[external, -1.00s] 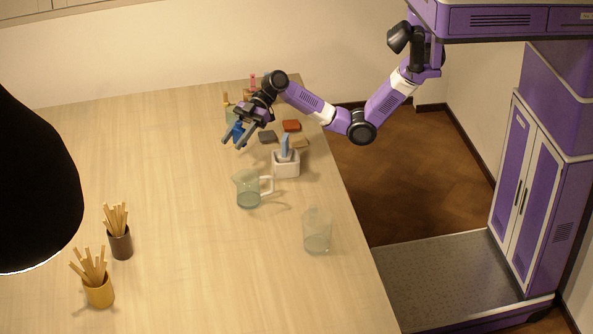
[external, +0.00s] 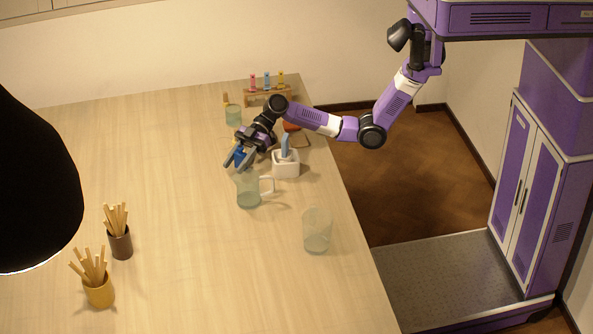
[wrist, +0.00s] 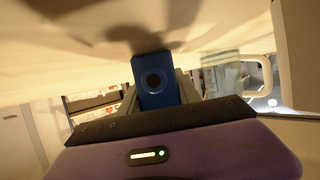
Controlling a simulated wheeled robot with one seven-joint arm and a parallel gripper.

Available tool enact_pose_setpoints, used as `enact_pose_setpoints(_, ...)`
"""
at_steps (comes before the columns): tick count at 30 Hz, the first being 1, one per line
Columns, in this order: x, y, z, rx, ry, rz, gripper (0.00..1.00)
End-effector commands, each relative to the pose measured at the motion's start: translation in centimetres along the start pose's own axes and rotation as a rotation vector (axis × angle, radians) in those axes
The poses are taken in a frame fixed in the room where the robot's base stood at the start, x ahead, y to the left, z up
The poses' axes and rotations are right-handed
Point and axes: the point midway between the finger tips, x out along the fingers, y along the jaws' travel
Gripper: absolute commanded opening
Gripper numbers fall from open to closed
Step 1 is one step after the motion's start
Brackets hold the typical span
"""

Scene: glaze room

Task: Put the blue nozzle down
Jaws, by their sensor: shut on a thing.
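The blue nozzle (wrist: 157,83) is a small blue block with a dark round hole, held between the fingers of my gripper in the wrist view. In the external view my gripper (external: 238,158) is shut on it, and the nozzle (external: 242,156) shows as a small blue patch between the fingertips. My gripper is over the table (external: 170,200), just behind the glass pitcher. I cannot tell the exact gap between the nozzle and the tabletop.
The glass pitcher (external: 249,190) stands very near my gripper. A white holder (external: 286,164) with a blue item is to the right. A glass beaker (external: 317,232) stands nearer the front. A vial rack (external: 267,95) and a small glass (external: 233,115) are behind. The table's left middle is clear.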

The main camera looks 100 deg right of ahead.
Motion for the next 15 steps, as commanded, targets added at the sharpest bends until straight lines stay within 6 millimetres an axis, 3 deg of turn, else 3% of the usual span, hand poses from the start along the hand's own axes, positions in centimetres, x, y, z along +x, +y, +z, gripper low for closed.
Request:
enact_pose_setpoints(4,0.16,0.00,0.37,0.000,0.000,0.000,0.00)
enact_pose_setpoints(5,0.10,0.00,0.22,0.000,0.000,0.000,0.45)
enact_pose_setpoints(7,0.09,0.00,0.20,0.000,0.000,0.000,0.59)
enact_pose_setpoints(15,0.08,-0.01,0.19,0.000,0.000,0.000,0.61)
